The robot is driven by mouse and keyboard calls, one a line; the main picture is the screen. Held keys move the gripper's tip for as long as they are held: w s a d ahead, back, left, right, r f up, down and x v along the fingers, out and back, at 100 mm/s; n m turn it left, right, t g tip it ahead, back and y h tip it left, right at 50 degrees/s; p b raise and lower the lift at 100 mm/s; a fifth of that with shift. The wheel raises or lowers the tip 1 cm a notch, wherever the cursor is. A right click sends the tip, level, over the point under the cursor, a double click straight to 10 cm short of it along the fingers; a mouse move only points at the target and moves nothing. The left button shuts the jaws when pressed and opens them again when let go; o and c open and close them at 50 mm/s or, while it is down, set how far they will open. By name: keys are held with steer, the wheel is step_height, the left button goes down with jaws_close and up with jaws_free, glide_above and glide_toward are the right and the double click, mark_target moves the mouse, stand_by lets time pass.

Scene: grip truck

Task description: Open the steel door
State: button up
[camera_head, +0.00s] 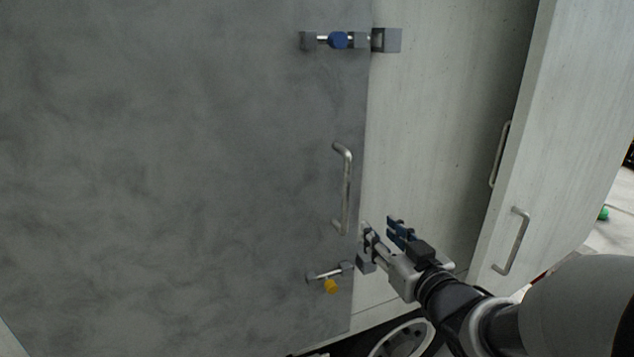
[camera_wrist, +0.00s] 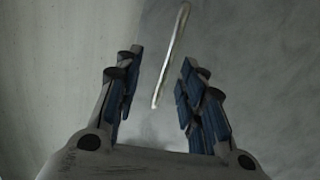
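The grey steel door (camera_head: 180,180) fills the left of the head view and looks closed against the pale panel. Its metal bar handle (camera_head: 347,190) is upright near the door's right edge. My gripper (camera_head: 379,228) is just right of the handle's lower end, fingers apart. In the wrist view the handle (camera_wrist: 172,55) appears between and beyond the open fingers (camera_wrist: 160,62); I see no contact. An upper bolt with a blue knob (camera_head: 338,40) points to a grey bracket (camera_head: 391,40) on the panel; whether it enters is unclear. A lower bolt has a yellow knob (camera_head: 331,286).
The pale panel (camera_head: 430,120) lies right of the door. Pale cabinet doors with metal handles (camera_head: 512,240) stand further right, one jutting outward. A white round rim (camera_head: 400,340) shows at the bottom, below my arm.

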mark_target(348, 199)
steer(key=shift+n+t+y, duration=0.3)
steer(key=shift+t+y, duration=0.1)
steer(key=shift+y, duration=0.5)
steer(key=x, duration=0.4)
steer(key=r+x, duration=0.1)
steer(key=x, duration=0.4)
steer(key=a+x, duration=0.1)
steer(key=x, duration=0.3)
steer(key=shift+a+r, duration=0.15)
steer(key=shift+r, duration=0.15)
steer(key=shift+c, duration=0.2)
jaws_close()
steer(key=b+v, duration=0.1)
steer(key=v, duration=0.5)
steer(key=shift+s+a, duration=0.25)
steer(key=shift+s, duration=0.15)
